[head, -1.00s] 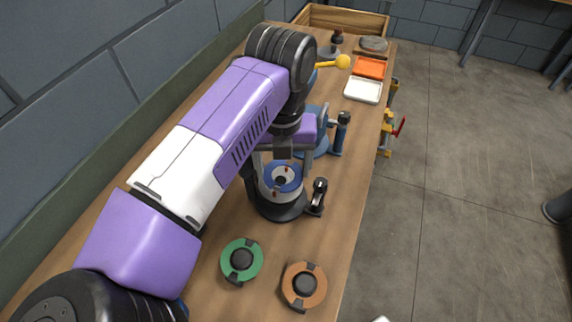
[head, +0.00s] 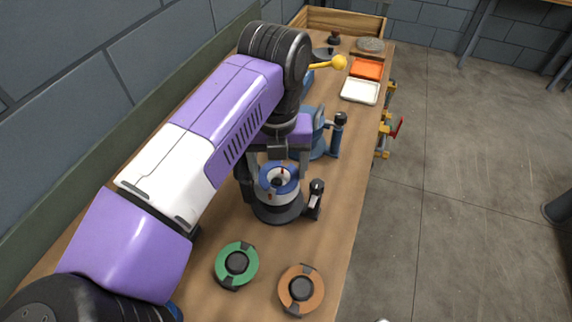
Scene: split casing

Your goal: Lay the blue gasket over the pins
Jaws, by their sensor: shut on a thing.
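The blue gasket (head: 291,187) is a flat ring at the top of the round casing (head: 277,213), which has a pale upper band and a dark base. My gripper (head: 279,176) points down over the casing, its fingers on either side of the ring, and is shut on the gasket. Two small red pins show, one at the back (head: 283,171) and one at the front (head: 270,197). I cannot tell whether the gasket lies flat on the rim or is slightly above it. My wrist hides part of the far side.
A dark upright clamp (head: 316,197) stands right of the casing. A green disc (head: 222,264) and an orange disc (head: 316,290) lie in front. A blue fixture (head: 318,148), a white tray (head: 360,91) and an orange tray (head: 367,68) are behind.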

